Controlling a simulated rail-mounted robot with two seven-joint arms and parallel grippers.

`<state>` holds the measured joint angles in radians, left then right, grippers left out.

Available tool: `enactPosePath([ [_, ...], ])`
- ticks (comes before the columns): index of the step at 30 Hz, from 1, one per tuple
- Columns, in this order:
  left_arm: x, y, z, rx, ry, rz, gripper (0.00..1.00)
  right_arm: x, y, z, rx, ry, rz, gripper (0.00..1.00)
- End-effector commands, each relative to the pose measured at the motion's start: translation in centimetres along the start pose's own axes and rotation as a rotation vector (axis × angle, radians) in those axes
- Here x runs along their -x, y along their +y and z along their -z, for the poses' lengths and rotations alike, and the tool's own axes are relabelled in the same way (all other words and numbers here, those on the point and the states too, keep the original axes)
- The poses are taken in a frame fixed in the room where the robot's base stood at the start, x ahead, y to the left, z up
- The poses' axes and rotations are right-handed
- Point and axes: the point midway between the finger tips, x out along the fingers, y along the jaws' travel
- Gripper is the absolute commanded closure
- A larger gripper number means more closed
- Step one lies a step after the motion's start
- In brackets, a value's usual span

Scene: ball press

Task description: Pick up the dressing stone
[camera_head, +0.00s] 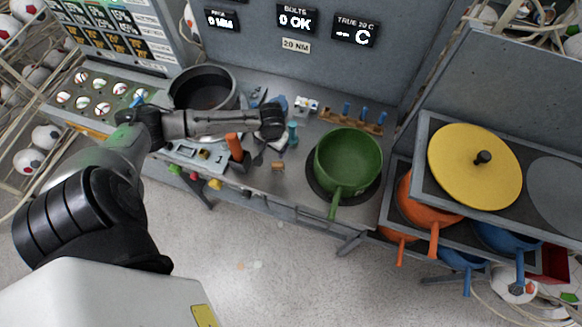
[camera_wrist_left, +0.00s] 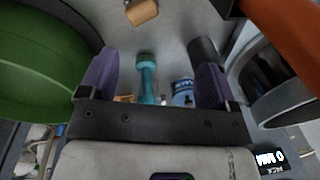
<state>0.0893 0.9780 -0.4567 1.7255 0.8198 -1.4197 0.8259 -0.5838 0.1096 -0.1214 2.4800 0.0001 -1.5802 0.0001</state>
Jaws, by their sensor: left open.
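A small tan block (camera_head: 278,166), which looks like the dressing stone, lies on the grey bench left of the green pan. It also shows at the top edge of the left wrist view (camera_wrist_left: 142,12), partly cut off. My left gripper (camera_head: 272,122) is over the bench, farther back than the block. In the left wrist view its two purple fingers (camera_wrist_left: 156,72) are wide apart with nothing held. A teal dumbbell-shaped tool (camera_wrist_left: 147,78) shows between the fingers, below them on the bench. The block is outside the finger gap. My right gripper is not in view.
The green pan (camera_head: 348,160) stands right of my gripper, its handle toward the front edge. A dark pot (camera_head: 203,90) and an upright orange handle (camera_head: 234,147) are to the left. Blue-topped pegs (camera_head: 347,110) stand behind. Bare bench lies around the block.

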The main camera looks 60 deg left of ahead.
Motion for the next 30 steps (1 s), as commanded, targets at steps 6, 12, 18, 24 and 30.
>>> enactPosePath([
  [6,-0.3,1.2,-0.6,0.397,-0.070,-0.083,0.17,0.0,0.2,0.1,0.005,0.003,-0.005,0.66],
  [12,-0.3,1.3,-0.5,0.580,-0.071,-0.087,0.17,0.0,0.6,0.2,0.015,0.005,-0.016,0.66],
  [18,-2.2,1.6,-0.6,0.628,-0.075,-0.086,0.17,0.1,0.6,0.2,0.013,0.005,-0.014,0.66],
  [24,-5.6,1.9,-0.7,0.626,-0.074,-0.085,0.17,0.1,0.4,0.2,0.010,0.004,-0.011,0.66],
  [30,-8.0,2.2,-0.8,0.624,-0.073,-0.085,0.17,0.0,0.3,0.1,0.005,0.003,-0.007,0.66],
])
